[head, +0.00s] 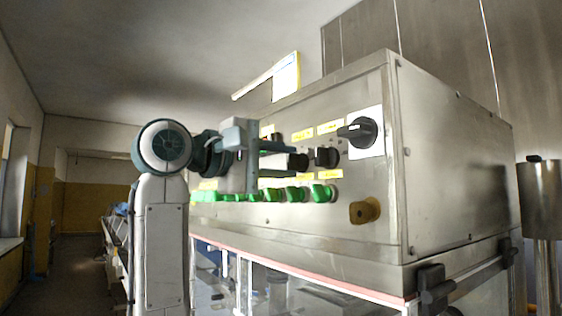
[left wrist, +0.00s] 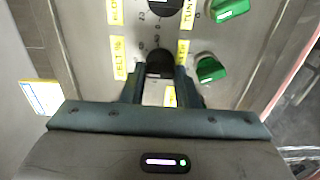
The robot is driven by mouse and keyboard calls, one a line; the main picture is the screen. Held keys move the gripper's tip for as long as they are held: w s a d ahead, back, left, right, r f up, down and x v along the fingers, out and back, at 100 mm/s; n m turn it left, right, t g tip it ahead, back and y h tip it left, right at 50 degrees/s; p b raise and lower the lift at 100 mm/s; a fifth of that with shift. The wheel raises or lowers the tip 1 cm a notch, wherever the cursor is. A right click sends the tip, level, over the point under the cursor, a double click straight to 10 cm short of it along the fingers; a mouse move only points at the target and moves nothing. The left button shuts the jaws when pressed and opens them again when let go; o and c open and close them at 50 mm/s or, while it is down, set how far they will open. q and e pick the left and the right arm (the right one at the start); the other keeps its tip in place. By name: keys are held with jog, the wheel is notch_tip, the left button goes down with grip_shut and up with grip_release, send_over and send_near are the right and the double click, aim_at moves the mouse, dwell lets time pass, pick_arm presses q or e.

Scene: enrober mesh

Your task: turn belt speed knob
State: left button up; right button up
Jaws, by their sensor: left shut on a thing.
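The belt speed knob is a small black knob (left wrist: 160,63) beside a yellow label reading "BELT %" (left wrist: 119,58) in the left wrist view. In the head view a black knob (head: 299,162) shows at the fingertips, partly hidden by them. My left gripper (left wrist: 160,88) is shut on this knob, one finger on each side. In the head view my left gripper (head: 292,155) reaches in from the left against the panel front. My right gripper is in neither view.
Another black knob (head: 326,157) sits close to the right of the held one, and a larger rotary switch (head: 358,132) beyond it. Several green knobs (head: 320,193) line the panel below. A yellow-brown knob (head: 365,210) sits at lower right. The steel cabinet (head: 455,150) fills the right.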

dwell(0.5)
pick_arm(q)
jog(key=o, duration=1)
jog(key=shift+a, duration=0.1)
jog(key=shift+s+a, duration=0.15)
jog(key=shift+a, duration=0.05)
jog(key=b+v, duration=0.1)
jog(key=v, duration=0.1)
jog(key=shift+s+a+f, duration=0.15)
jog(key=shift+a, duration=0.1)
jog(key=b, duration=0.2)
send_near(287, 164)
jog(key=shift+v, duration=1.2)
jog(key=shift+r, duration=0.2)
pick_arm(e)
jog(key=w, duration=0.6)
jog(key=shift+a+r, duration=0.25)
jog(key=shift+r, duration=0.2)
